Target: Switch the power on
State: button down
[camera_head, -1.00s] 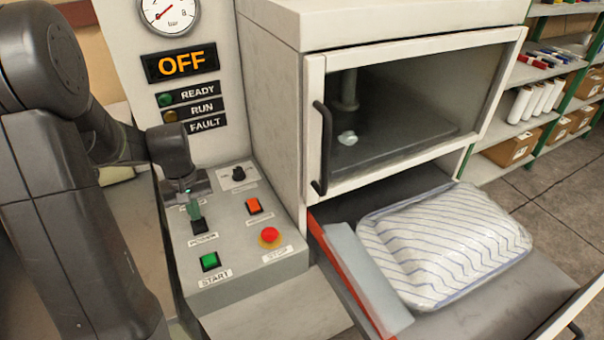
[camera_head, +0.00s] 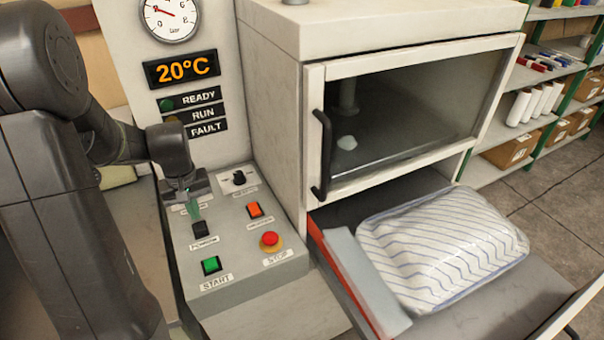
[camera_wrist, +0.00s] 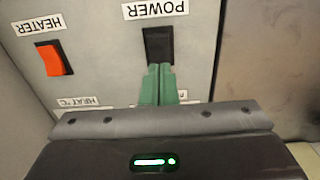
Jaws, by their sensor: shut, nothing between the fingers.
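The black POWER switch (camera_head: 200,229) sits on the grey control panel (camera_head: 232,236). It also shows in the wrist view (camera_wrist: 158,44), with its POWER label beside it. My gripper (camera_head: 195,211), with green fingers, is shut and empty. Its fingertips (camera_wrist: 160,67) are at the edge of the POWER switch; I cannot tell whether they touch it. The display (camera_head: 181,70) above the panel is lit and reads 20°C.
The orange HEATER switch (camera_head: 254,209), a black knob (camera_head: 239,178), the red STOP button (camera_head: 269,239) and the green START button (camera_head: 211,265) share the panel. A glazed chamber door (camera_head: 410,110) is at the right. A striped pillow (camera_head: 442,248) lies below it.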

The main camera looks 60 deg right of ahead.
notch_tip(320, 180, up, 4)
jog(key=p, duration=0.2)
jog(key=shift+r+p, duration=0.2)
jog(key=shift+p, duration=0.2)
notch_tip(320, 180, down, 7)
jog(key=b, duration=0.5)
jog(key=shift+f, duration=0.1)
jog(key=shift+r, duration=0.25)
